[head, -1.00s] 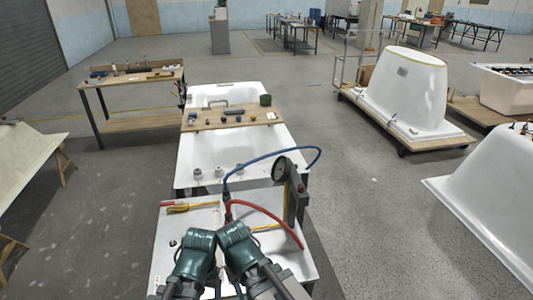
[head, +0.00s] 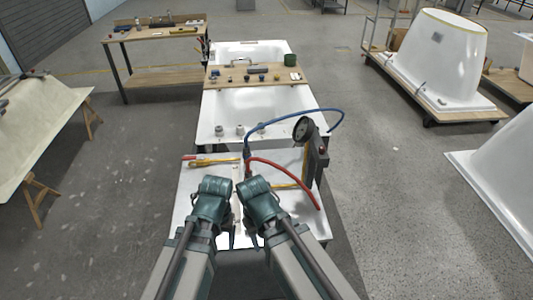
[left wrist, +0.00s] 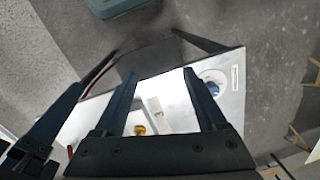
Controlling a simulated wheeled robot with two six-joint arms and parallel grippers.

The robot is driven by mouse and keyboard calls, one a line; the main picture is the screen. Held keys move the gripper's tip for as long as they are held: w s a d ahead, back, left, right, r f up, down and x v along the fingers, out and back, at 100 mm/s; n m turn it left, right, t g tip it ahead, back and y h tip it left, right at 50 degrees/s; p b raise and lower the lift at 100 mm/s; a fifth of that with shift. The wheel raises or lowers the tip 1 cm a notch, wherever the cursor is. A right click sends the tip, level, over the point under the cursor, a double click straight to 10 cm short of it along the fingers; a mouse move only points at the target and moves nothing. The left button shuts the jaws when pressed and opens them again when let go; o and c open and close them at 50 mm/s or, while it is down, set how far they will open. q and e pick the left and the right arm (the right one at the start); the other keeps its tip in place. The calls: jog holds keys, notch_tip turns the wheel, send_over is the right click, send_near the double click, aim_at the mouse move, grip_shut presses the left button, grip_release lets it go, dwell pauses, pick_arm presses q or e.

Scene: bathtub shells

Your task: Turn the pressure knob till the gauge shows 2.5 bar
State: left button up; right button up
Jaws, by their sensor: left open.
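The round dark pressure gauge (head: 302,128) stands on an upright dark post at the right side of the white front bench (head: 188,212). Its reading is too small to tell. A small red knob-like part (head: 322,151) shows on the post; I cannot tell if it is the pressure knob. My left gripper (left wrist: 160,73) is open, with nothing between its fingers. Beyond it, the left wrist view shows a brass part (left wrist: 139,129) and a blue round part (left wrist: 212,88) on a white surface. My right arm (head: 258,195) is beside the left; its fingertips are hidden.
A blue hose (head: 318,112) arcs behind the gauge, and a red hose (head: 290,172) curves over the bench. A yellow-handled tool (head: 213,162) lies at its back left. Behind stands a white bathtub (head: 265,103) with a wooden board (head: 218,79) across it.

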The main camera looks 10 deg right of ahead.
pick_arm(q)
jog(key=w+a+r+n+h+p, duration=0.1)
jog(key=w+a+r+n+p, duration=0.2)
jog(key=w+a+n, duration=0.6)
jog(key=w+f+m+b, duration=0.1)
jog(key=f+b, duration=0.3)
jog(key=w+f+m+b, duration=0.1)
jog(key=f+b, duration=0.4)
jog(key=w+f+m+b, duration=0.1)
jog(key=f+b, duration=0.4)
jog(key=shift+w+a, duration=0.35)
jog(key=shift+w, duration=0.05)
jog(key=shift+r, duration=0.1)
